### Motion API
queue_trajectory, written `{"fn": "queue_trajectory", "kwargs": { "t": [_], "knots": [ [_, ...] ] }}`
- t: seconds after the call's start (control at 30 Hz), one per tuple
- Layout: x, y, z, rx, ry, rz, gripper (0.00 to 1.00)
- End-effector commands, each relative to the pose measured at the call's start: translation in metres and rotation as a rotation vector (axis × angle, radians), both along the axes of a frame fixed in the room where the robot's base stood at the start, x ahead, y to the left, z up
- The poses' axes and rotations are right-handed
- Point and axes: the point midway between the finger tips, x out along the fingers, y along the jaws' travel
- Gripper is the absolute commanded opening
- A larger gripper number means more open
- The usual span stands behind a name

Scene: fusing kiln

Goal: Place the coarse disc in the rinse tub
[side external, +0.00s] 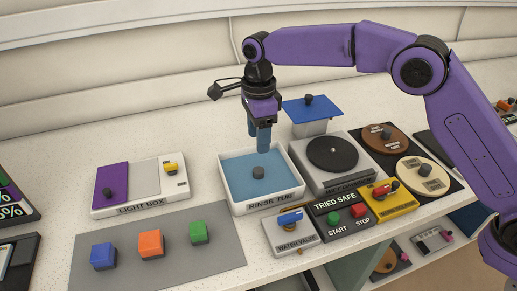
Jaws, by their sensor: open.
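The rinse tub (292,196) is a white labelled box with a blue inside, near the middle of the side external view. A dark grey knob (258,173) stands in it; no disc edge shows around the knob. My gripper (262,143) points down above the tub's back part, its blue fingers open, with nothing seen between them. A brown disc (372,130) and a cream disc (408,178), each with a dark knob, lie on a dark stand at right. A dark disc (320,150) with a knob sits on the grey machine. I cannot read which disc is coarse.
The grey machine (352,180) adjoins the tub on the right. A blue-lidded container (312,112) stands behind it. The water valve (290,240), start/stop box (345,233) and yellow switch box (398,202) line the front. A light box (145,200) and coloured blocks on a grey mat (190,265) are left.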

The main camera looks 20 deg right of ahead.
Motion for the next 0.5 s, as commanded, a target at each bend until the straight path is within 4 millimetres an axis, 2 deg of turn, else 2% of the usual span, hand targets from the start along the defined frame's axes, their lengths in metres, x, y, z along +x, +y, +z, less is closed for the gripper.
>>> {"fn": "queue_trajectory", "kwargs": {
  "t": [0.2, 0.5],
  "knots": [
    [0.0, 0.0, 0.014, 0.0, 0.0, 0.001, 0.54],
    [-0.002, -0.001, 0.016, 0.0, 0.0, 0.018, 0.54]
  ]
}}
